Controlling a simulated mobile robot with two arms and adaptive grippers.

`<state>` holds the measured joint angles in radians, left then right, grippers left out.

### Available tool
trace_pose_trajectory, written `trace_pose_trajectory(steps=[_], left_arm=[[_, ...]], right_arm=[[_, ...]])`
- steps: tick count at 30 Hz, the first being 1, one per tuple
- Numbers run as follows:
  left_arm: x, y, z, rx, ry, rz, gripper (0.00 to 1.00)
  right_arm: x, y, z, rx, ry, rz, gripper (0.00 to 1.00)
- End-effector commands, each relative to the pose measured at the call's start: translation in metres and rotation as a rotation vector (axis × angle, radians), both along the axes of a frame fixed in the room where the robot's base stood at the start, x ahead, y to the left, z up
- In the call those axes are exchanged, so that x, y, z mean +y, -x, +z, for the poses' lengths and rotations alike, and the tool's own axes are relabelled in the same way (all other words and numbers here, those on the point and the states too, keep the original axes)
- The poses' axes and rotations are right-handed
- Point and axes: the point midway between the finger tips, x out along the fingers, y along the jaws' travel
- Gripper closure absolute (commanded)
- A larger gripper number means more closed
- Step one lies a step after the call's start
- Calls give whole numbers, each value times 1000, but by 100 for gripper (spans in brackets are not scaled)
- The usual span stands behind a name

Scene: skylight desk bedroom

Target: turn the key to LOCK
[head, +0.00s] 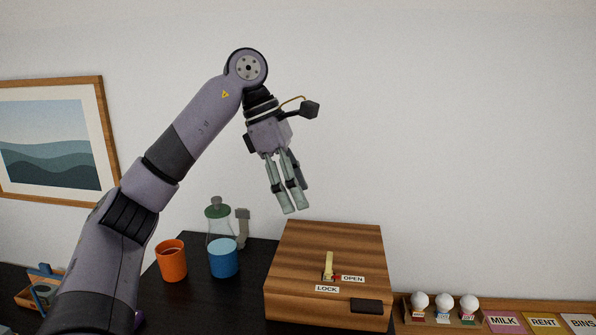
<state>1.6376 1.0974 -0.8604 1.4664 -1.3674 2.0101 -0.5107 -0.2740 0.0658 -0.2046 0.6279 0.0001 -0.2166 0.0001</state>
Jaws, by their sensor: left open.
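A wooden box (360,245) stands on the dark desk (200,301). On its sloping top is a yellow key (328,262) with a red part at its base. The key stands up, its upper end leaning toward the back of the box. An OPEN label (353,279) is to the right of the key. A LOCK label (327,289) is just in front of it. My left gripper (297,209) hangs above and behind the box, fingers pointing down, open and empty, apart from the key. My right gripper does not show.
An orange cup (172,262), a blue cup (223,259) and a glass bottle with a green top (217,212) stand left of the box. At the right are white bulbs (443,302) and labelled cards (544,321). A dark block (366,306) is on the box front.

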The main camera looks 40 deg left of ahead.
Motion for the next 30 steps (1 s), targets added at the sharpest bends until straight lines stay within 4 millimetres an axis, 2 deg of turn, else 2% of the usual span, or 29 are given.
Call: trace_pose_trajectory(steps=[5,11,16,21,25,30], left_arm=[[-2,-1,-6,1,-1,-1,37],[-10,-6,-32,4,0,-2,37],[-20,-11,-60,5,2,-4,37],[-31,-17,-86,4,1,-3,37],[-38,-22,-107,6,-1,0,37],[-48,-27,-134,5,0,-1,37]], right_arm=[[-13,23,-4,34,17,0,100],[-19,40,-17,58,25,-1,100],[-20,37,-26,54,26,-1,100],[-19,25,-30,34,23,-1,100],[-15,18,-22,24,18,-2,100],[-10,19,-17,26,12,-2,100]])
